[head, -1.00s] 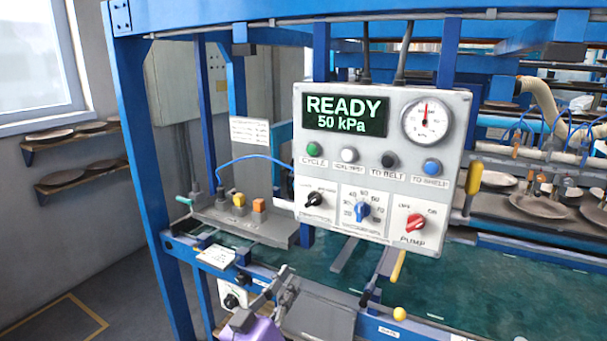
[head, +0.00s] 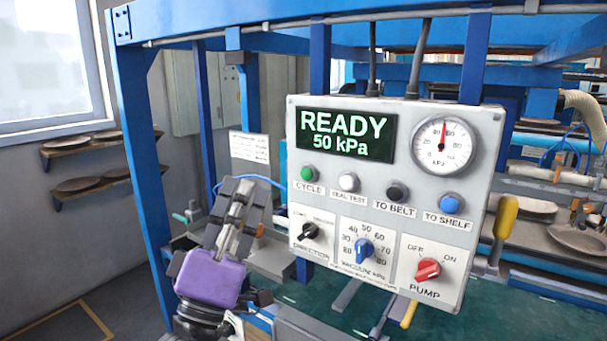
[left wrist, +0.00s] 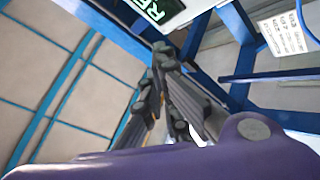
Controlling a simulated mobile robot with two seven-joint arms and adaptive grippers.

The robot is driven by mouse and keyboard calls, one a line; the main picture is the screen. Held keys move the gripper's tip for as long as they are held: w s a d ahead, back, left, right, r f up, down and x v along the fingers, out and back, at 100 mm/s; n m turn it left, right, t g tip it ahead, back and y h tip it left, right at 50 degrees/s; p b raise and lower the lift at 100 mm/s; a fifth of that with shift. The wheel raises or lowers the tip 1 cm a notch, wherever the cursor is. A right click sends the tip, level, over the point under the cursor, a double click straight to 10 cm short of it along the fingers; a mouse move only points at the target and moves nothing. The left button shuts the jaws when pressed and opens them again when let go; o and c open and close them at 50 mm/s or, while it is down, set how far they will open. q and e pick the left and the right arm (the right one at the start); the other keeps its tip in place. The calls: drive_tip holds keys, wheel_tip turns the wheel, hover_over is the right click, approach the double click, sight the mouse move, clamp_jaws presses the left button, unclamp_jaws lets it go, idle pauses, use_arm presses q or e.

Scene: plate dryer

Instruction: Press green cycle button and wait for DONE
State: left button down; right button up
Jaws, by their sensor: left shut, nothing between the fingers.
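The green CYCLE button (head: 308,174) is at the upper left of the button row on the grey control panel (head: 480,150). The display (head: 346,134) reads READY 50 kPa in green. My left gripper (head: 240,190) is shut and empty, pointing up, to the left of the panel and a little below the button. Its fingers appear apart from the panel. In the left wrist view, the closed fingers (left wrist: 160,60) point toward the display's corner (left wrist: 160,8); the green button is not visible there. My right gripper is not in view.
White, black and blue buttons sit right of the green one. Below are the direction knob (head: 307,232), blue vacuum knob (head: 364,251) and red pump knob (head: 428,269). A pressure gauge (head: 443,146) is at top right. Blue frame posts (head: 142,170) stand left of the gripper.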

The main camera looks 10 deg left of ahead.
sight(308, 174)
use_arm(q)
drive_tip(key=w+d, duration=0.3)
drive_tip(key=w, duration=0.5)
drive_tip(key=shift+w+b, duration=0.3)
drive_tip(key=shift+b, duration=0.1)
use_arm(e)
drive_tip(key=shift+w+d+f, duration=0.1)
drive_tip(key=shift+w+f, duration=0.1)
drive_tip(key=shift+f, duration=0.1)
use_arm(q)
drive_tip(key=shift+d, duration=0.1)
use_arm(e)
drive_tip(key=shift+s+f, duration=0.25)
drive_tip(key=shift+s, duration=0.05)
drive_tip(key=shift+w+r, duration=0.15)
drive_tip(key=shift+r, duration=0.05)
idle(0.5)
use_arm(q)
drive_tip(key=shift+w+d, duration=0.15)
drive_tip(key=shift+w, duration=0.25)
